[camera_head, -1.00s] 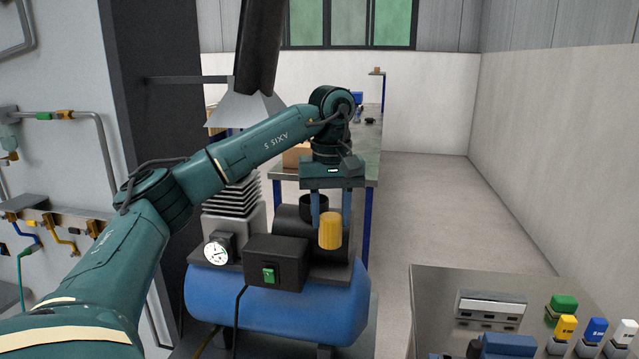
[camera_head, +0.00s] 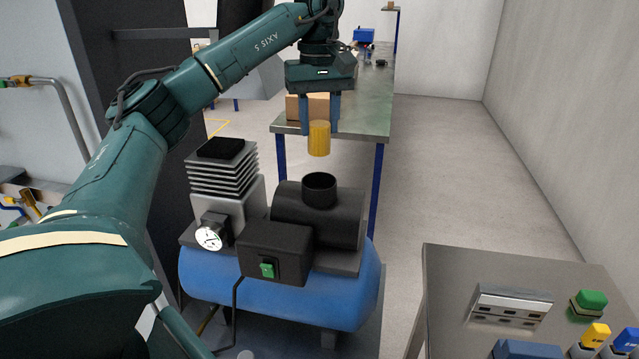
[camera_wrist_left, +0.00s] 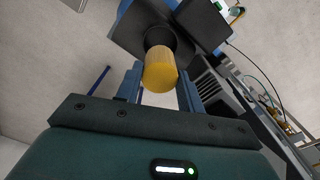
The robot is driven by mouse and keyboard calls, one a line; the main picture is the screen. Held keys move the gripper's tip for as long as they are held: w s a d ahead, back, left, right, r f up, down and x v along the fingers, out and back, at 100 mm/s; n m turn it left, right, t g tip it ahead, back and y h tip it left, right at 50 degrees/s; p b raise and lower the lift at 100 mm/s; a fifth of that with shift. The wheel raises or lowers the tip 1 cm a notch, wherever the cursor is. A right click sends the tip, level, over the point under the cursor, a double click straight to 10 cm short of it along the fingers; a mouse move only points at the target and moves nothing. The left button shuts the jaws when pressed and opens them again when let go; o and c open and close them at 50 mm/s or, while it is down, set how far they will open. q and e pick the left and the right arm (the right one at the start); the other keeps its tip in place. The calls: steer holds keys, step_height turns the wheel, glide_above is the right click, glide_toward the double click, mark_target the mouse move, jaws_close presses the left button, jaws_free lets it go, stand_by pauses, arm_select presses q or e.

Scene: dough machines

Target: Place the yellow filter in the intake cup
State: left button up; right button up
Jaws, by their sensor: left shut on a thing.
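The yellow filter (camera_head: 319,139) is a short ribbed cylinder held upright between the fingers of my left gripper (camera_head: 319,122), which is shut on it. In the head view it appears above the intake cup (camera_head: 319,188), a black open-topped cylinder on the compressor, with a visible gap between them. In the left wrist view the filter (camera_wrist_left: 160,70) sits between the two blue fingers and partly covers the dark cup (camera_wrist_left: 161,38) behind it. My right gripper is not in view.
The compressor has a blue tank (camera_head: 290,300), a black switch box (camera_head: 275,253), a gauge (camera_head: 209,237) and a finned cylinder head (camera_head: 221,170). A green-topped workbench (camera_head: 372,115) stands behind. A grey table (camera_head: 450,290) with connectors is at the lower right.

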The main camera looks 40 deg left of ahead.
arm_select(q)
steer(key=shift+f, duration=4.9)
steer(key=shift+f, duration=0.15)
steer(key=o, duration=0.9)
steer(key=shift+o, duration=0.2)
step_height(320, 180, up, 12)
steer(key=shift+r, duration=0.15)
steer(key=shift+d, duration=0.1)
